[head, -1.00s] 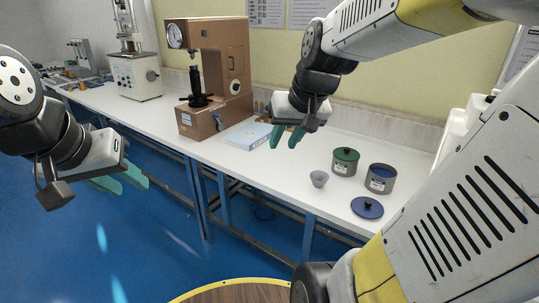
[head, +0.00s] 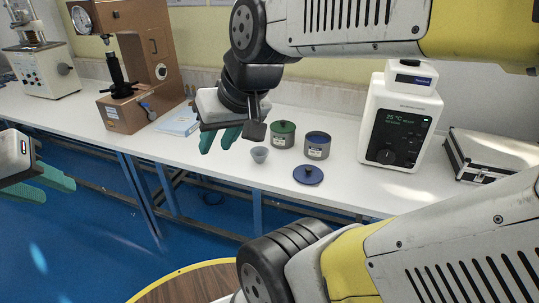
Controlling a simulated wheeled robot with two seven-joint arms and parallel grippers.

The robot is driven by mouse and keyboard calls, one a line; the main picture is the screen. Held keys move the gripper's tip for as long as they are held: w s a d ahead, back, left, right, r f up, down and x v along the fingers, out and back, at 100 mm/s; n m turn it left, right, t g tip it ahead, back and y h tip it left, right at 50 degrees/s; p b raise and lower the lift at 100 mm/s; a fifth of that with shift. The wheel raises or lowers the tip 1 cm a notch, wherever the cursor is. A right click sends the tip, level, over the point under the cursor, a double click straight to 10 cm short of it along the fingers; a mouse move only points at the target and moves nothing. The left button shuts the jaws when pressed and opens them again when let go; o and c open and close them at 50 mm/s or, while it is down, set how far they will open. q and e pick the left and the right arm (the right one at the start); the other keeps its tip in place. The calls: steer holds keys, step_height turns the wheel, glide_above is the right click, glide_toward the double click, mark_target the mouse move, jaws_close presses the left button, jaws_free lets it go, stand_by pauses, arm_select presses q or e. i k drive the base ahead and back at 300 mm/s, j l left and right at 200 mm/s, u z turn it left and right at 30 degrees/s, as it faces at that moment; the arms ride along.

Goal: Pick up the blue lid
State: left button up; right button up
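The blue lid (head: 308,176) is a flat round disc with a dark knob on top. It lies on the white bench near the front edge, in front of a grey pot with a blue inside (head: 317,150). My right gripper (head: 219,141) is open and empty, with green fingers, above the bench to the left of the lid and clear of it. My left gripper (head: 45,187) is open and empty at the left edge, in front of the bench over the blue floor.
A green-lidded pot (head: 283,138) and a small grey bowl (head: 260,155) stand left of the lid. A white instrument with a display (head: 400,120) and a silver case (head: 490,155) stand to the right. A brown hardness tester (head: 150,60) stands on the left.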

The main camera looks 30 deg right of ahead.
mark_target(305, 174)
steer(key=z, duration=1.5)
steer(key=i+j+z, duration=0.1)
steer(key=i+z, duration=0.25)
steer(key=i+j+z, duration=0.15)
steer(key=z, duration=0.15)
